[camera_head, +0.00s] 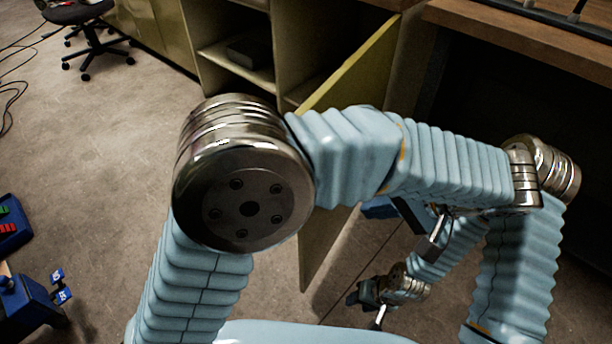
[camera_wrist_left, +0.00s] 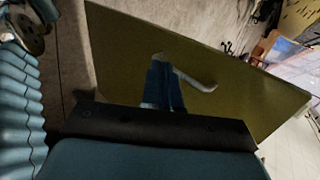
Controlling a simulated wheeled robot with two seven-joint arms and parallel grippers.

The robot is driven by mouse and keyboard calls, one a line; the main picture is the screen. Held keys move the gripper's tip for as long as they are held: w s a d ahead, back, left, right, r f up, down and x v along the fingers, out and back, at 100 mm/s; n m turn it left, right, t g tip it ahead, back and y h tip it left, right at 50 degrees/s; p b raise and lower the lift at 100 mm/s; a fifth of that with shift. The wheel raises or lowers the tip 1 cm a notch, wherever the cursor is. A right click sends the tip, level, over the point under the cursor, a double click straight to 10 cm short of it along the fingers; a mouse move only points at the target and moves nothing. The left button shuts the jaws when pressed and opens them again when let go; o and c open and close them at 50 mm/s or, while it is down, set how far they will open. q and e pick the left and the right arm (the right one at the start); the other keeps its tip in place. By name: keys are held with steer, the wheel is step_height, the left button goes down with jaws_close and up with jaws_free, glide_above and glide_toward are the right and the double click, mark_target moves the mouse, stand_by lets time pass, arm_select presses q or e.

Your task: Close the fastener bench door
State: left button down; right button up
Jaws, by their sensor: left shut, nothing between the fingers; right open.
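The bench door (camera_head: 362,68) is an olive-yellow panel standing open, swung out from the cabinet. My left arm hides its middle in the head view. In the left wrist view the door (camera_wrist_left: 125,50) fills much of the picture, with a pale bar handle (camera_wrist_left: 197,83) on its face. My left gripper (camera_head: 378,208) is shut and empty on the right side of the door. In the left wrist view its blue fingers (camera_wrist_left: 163,85) point at the door face beside the handle; I cannot tell whether they touch. My right gripper (camera_head: 368,302) is open, low and apart from the door.
The open cabinet (camera_head: 222,52) shows shelves with a dark box (camera_head: 250,48). A wooden bench top (camera_head: 520,40) stands at the upper right. A chair (camera_head: 95,40) is at the far left, and blue equipment (camera_head: 30,305) at the lower left. The floor between is clear.

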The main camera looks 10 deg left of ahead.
arm_select(q)
steer(key=w+a+f, duration=0.4)
steer(key=a, duration=0.6)
steer(key=shift+w+a+f, duration=0.2)
